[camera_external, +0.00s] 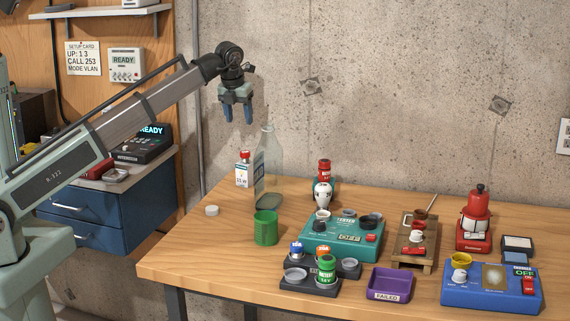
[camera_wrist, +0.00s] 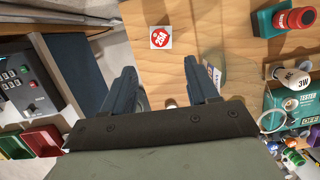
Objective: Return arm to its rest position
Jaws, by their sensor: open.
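My gripper (camera_external: 238,112) hangs in the air above the left back part of the wooden table, pointing down. Its two blue fingers are apart with nothing between them. In the wrist view the open fingers (camera_wrist: 165,88) show over the table's left edge. Below and to the right of it in the external view stand a clear glass bottle (camera_external: 266,170) and a small white bottle with a red cap (camera_external: 244,170). My gripper touches neither.
The wooden table (camera_external: 190,256) also bears a green cup (camera_external: 265,228), a teal tester (camera_external: 342,238), a purple tray (camera_external: 389,284), a blue device (camera_external: 490,289) and a red lantern-like object (camera_external: 474,222). A blue drawer cabinet (camera_external: 90,215) stands left. The air around my gripper is free.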

